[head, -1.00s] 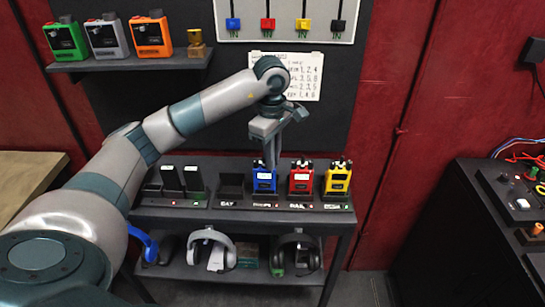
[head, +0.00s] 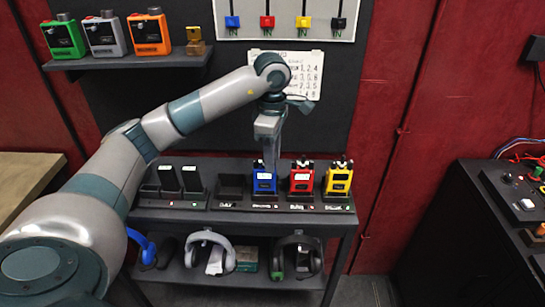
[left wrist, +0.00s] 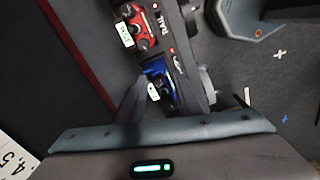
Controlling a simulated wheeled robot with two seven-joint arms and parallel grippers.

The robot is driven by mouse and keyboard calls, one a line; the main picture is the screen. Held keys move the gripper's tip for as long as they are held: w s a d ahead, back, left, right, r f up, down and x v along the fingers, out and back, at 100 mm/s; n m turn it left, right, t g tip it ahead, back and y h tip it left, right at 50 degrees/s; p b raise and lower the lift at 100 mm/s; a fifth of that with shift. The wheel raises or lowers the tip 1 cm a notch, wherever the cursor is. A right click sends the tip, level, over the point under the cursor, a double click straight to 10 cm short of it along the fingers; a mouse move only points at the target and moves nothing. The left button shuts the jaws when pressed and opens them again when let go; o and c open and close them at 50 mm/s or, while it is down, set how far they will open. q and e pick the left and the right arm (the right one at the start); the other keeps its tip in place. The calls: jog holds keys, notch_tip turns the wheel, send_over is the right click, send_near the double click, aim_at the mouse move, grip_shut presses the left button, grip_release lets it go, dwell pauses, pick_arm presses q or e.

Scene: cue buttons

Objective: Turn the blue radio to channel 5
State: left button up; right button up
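The blue radio (head: 264,181) stands upright in the rack on the table, left of the red radio (head: 301,180). It has a white label on its front and knobs on top. My left gripper (head: 271,165) points down just above and behind the blue radio's top; I cannot tell whether it touches. In the left wrist view the blue radio (left wrist: 160,86) lies just beyond the dark finger, with the red radio (left wrist: 130,28) past it. The fingers overlap in the head view, so their gap is hidden. My right gripper is out of view.
A yellow radio (head: 338,179) stands right of the red one. A white sheet with number rows (head: 305,80) hangs on the board, partly behind my arm. Green, grey and orange devices sit on the upper shelf (head: 130,62).

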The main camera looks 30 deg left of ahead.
pick_arm(q)
jog(key=shift+r, duration=0.1)
jog(key=shift+r, duration=0.5)
notch_tip(320, 180, up, 16)
jog(key=b, duration=0.1)
jog(key=shift+s, duration=0.2)
dwell(0.5)
jog(key=shift+r, duration=0.1)
dwell(0.4)
